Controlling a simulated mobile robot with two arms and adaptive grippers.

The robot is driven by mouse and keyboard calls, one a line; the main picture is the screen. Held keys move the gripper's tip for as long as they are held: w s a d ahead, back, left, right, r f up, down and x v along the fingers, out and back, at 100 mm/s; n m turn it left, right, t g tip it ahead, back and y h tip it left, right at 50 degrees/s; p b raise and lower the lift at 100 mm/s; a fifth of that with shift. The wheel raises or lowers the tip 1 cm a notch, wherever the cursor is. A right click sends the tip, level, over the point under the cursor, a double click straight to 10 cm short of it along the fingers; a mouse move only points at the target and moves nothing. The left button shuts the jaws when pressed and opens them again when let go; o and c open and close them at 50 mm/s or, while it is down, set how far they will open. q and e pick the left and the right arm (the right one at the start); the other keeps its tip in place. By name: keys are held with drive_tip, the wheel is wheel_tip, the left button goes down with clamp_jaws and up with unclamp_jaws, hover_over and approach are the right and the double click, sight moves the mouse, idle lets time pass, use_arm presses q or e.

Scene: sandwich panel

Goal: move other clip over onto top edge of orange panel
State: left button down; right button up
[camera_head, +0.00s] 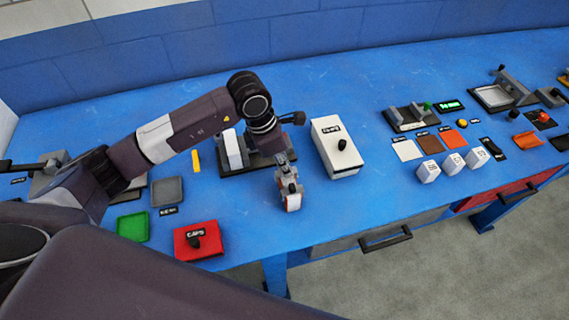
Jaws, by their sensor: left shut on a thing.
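My left arm comes in from the left, and my left gripper (291,201) points down over the blue table near its front edge. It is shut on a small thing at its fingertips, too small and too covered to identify. Just behind it stands a dark-based fixture (232,171) with a white upright block (233,147), partly hidden by my wrist. A flat orange square (453,138) lies farther right. I cannot make out for certain any clip or an upright orange panel. My right gripper is not in view.
A white lidded box (325,135) stands right of the gripper. A red box (200,238) with a black knob, a green tray (133,227) and a grey tray (166,191) lie left. Three white blocks (452,165) stand right. The table front between is clear.

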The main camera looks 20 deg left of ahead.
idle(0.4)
use_arm(q)
drive_tip(key=c, duration=1.5)
unclamp_jaws()
drive_tip(key=shift+o, duration=0.2)
drive_tip(key=shift+r+p, duration=1.95)
drive_tip(key=shift+r, duration=1.75)
